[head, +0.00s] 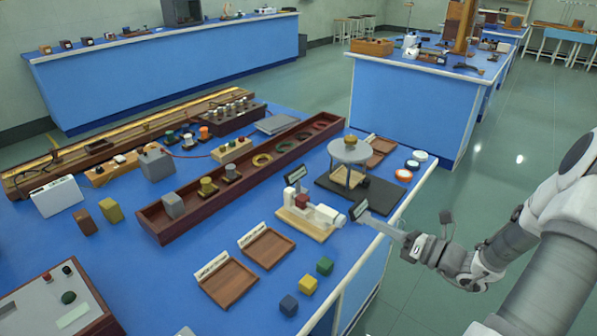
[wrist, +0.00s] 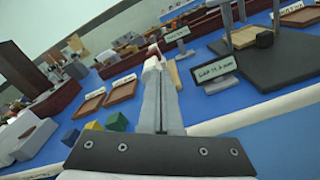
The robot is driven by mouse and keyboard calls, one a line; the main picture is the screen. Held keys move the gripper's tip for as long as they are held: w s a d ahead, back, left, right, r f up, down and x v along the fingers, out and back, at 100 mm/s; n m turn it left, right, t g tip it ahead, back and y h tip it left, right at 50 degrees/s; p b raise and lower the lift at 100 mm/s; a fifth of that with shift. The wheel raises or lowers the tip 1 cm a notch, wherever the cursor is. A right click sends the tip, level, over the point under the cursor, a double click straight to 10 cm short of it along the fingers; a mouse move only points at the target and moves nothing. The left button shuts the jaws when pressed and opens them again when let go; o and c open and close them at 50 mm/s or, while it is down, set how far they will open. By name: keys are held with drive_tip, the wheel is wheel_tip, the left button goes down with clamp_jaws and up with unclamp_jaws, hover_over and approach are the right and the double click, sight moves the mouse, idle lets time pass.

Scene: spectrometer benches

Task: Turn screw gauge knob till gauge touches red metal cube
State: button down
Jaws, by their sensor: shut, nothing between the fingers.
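The screw gauge (head: 320,212) is a white device on a pale wooden base (head: 292,219) near the bench's right edge. The red metal cube (head: 302,200) sits at its middle, left of the white barrel. I cannot tell whether a gap is left beside the cube. My gripper (head: 368,219) is shut and empty, reaching in from the right with its fingertips near the gauge's right end. In the wrist view, the closed fingers (wrist: 158,88) point at the gauge and hide most of it. I cannot tell whether they touch the knob.
A small sign (head: 358,208) stands by my fingertips; it also shows in the wrist view (wrist: 213,70), its text hard to read. A round-topped stand (head: 350,152) is behind. Two wooden trays (head: 228,283) and several coloured cubes (head: 307,285) lie in front.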

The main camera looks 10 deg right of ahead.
sight(341, 221)
drive_tip(key=shift+s+d, duration=0.4)
drive_tip(key=shift+s, duration=0.1)
drive_tip(key=shift+s, duration=0.15)
drive_tip(key=shift+w+a+r+b, duration=0.25)
drive_tip(key=shift+w+a+b, duration=0.3)
drive_tip(key=shift+w+a, duration=0.6)
drive_tip(key=shift+w+a+r+b, duration=0.2)
drive_tip(key=shift+w+a+b, duration=0.35)
drive_tip(key=shift+w+a, duration=0.6)
drive_tip(key=shift+s+a+f, duration=0.25)
drive_tip(key=shift+s+f, duration=0.05)
drive_tip(key=shift+s, duration=0.05)
drive_tip(key=shift+w+d+f+p, duration=0.15)
drive_tip(key=shift+d+f+p, duration=0.25)
drive_tip(key=shift+p, duration=2.1)
drive_tip(key=shift+r, duration=0.1)
